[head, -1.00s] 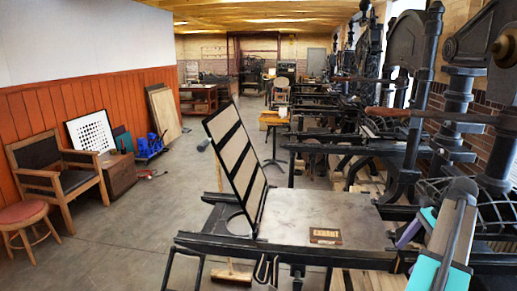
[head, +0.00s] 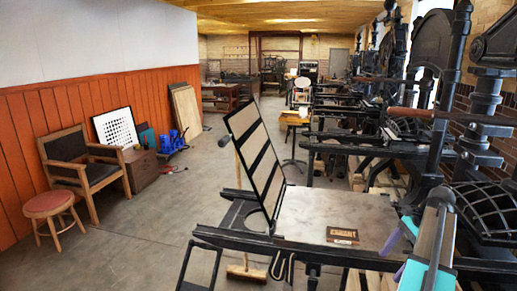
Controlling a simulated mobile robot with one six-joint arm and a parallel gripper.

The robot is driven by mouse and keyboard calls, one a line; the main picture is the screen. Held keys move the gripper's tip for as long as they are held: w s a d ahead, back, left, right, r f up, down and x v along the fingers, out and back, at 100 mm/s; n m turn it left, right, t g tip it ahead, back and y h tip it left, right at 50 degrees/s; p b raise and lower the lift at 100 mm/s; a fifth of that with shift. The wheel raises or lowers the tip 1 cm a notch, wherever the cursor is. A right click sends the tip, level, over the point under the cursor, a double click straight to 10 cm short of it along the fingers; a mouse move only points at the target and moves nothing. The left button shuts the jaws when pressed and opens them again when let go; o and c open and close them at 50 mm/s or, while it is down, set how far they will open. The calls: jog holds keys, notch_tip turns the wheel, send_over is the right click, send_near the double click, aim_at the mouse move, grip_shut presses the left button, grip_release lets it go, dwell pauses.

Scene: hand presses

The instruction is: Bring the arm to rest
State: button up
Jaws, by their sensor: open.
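My gripper (head: 393,257) shows at the lower right of the head view. Its teal fingers have purple tips, set apart on a pale and dark grey body. The jaws are open, and I see nothing held between them. The gripper appears at the right edge of the nearest press's flat grey bed (head: 310,205). I cannot tell its height above the bed. A small brown lettered block (head: 342,236) lies on the bed, left of the gripper and apart from it.
The press's framed lid (head: 254,150) stands tilted up at the bed's left. Dark iron presses (head: 432,110) line the right side. A wooden armchair (head: 85,172) and a red stool (head: 48,204) stand by the left wall. The floor (head: 160,215) between is open.

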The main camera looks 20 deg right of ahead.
jog(key=w+a+f+n+g+y+b, duration=0.1)
jog(key=w+a+f+g, duration=0.15)
jog(key=a+f, duration=0.5)
jog(key=w+a+f+n+g, duration=0.1)
jog(key=w+a+f+n, duration=0.1)
jog(key=w+a+f, duration=0.35)
jog(key=w+a+f+n+g+y+b, duration=0.1)
jog(key=w+a+f, duration=0.1)
jog(key=a+f, duration=0.65)
jog(key=s+a+f+n+g+h, duration=0.1)
jog(key=s+a+f+n+g, duration=0.1)
jog(key=a+f, duration=0.6)
jog(key=s+a+f+n+g, duration=0.1)
jog(key=s+a+f+n, duration=0.3)
jog(key=a, duration=0.7)
jog(key=s+a+f+n+g+h+b, duration=0.25)
jog(key=s+a+f+n, duration=0.25)
jog(key=s+a+f, duration=0.75)
jog(key=s+d+f+n+t+h, duration=0.2)
jog(key=s+d+f+n+h, duration=0.1)
jog(key=f+n, duration=0.3)
jog(key=n, duration=0.2)
jog(key=shift+n, duration=0.4)
